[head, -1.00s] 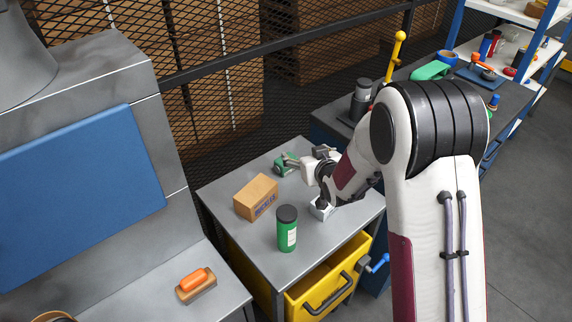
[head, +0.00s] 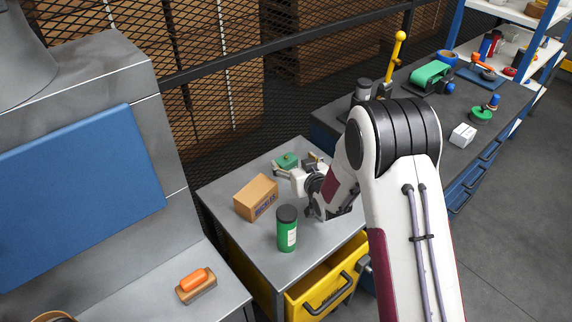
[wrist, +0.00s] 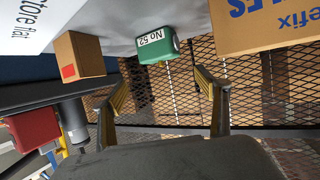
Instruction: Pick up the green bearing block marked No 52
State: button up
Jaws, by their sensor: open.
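The green bearing block (head: 285,160) sits near the back corner of the grey cabinet top in the head view. In the wrist view the block (wrist: 158,46) shows a white label reading "No 52", upside down. My gripper (head: 296,164) is open beside the block in the head view, with its fingers spread. In the wrist view the block appears beyond my gripper (wrist: 161,78), between the directions of the two fingers and apart from both. Nothing is held.
A cardboard box (head: 256,198) stands close on the left, and looms at the right in the wrist view (wrist: 270,22). A green canister (head: 287,229) stands in front. A small brown box (wrist: 80,54) is left of the block. The yellow drawer (head: 328,281) is open below.

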aim_at(286, 156)
jog(key=shift+x, duration=1)
jog(key=shift+f, duration=0.1)
jog(key=shift+f+x, duration=0.2)
jog(key=shift+x, duration=1.3)
jog(key=shift+w+a+f, duration=0.35)
jog(key=shift+w+a, duration=0.25)
jog(key=shift+w, duration=0.1)
jog(key=c, duration=1.6)
jog(key=shift+r, duration=0.15)
jog(key=shift+c, duration=0.7)
